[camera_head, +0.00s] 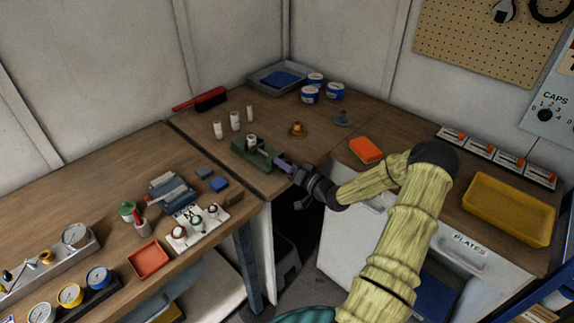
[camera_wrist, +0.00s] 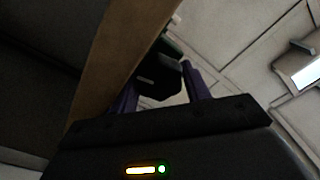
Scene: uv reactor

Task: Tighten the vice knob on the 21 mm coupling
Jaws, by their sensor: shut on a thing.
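The green vice (camera_head: 243,157) sits near the front edge of the wooden bench. A small pale, dark-topped cylinder, apparently the coupling (camera_head: 252,141), stands upright at its jaws. My gripper (camera_head: 283,162) reaches in from the right at the vice's right end, level with the bench edge. In the wrist view the purple fingers of my gripper (camera_wrist: 165,84) stand on both sides of the dark vice knob (camera_wrist: 158,86), and they are shut on it. In the head view the knob is hidden by the fingers. How tightly the coupling is clamped cannot be told.
Several white cylinders (camera_head: 235,121), a brass part (camera_head: 297,129) and a grey part (camera_head: 343,118) stand behind the vice. An orange block (camera_head: 366,150) lies right. The bench's front edge is close below my gripper.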

